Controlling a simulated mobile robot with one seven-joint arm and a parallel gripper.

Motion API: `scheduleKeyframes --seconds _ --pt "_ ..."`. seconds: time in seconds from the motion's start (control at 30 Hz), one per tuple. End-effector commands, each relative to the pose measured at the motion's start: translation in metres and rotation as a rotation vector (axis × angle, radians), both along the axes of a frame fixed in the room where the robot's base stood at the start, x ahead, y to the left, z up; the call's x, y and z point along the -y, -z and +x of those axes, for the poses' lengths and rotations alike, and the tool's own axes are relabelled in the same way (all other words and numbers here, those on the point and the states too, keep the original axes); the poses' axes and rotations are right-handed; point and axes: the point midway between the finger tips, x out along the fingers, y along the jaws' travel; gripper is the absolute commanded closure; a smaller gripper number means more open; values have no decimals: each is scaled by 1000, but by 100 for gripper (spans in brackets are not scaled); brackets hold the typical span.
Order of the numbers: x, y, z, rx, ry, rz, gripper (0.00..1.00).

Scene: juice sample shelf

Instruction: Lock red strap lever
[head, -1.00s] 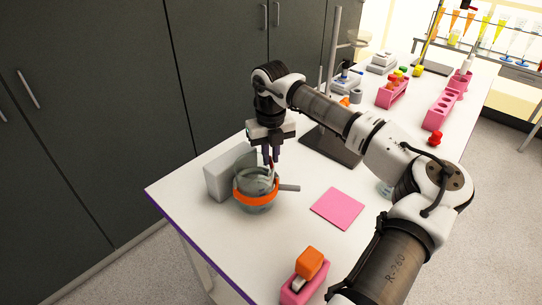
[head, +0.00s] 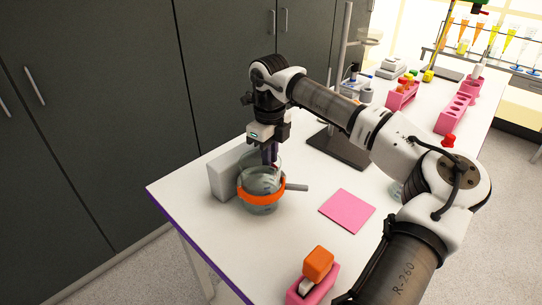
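A clear grey round vessel (head: 260,181) stands on the white bench near its left end, with an orange-red strap (head: 262,198) around it. A grey handle (head: 296,187) sticks out to its right. My gripper (head: 270,160) points down over the vessel's back rim, its dark fingers close together. A small red bit (head: 277,166) shows at the fingertips; it may be the strap lever, but it is too small to tell. I cannot tell whether the fingers hold it. The lever's position is otherwise hidden.
A pale grey block (head: 222,178) stands just left of the vessel. A pink square pad (head: 347,210) lies to the right. A pink holder with an orange-topped item (head: 318,263) is at the front edge. A dark stand base (head: 338,148) is behind, with pink racks (head: 455,112) farther back.

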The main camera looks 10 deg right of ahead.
Motion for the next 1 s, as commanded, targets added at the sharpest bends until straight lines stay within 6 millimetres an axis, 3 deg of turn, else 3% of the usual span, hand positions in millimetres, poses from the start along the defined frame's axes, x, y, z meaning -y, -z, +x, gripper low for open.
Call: scheduleKeyframes --seconds 0.5,0.53,0.67,1.0 --pt "2 -3 2 9 -16 -4 100" --pt "2 -3 2 9 -16 -4 82" --pt "1 -2 1 5 -17 -3 65" --pt "-2 1 -1 -5 -22 1 65"
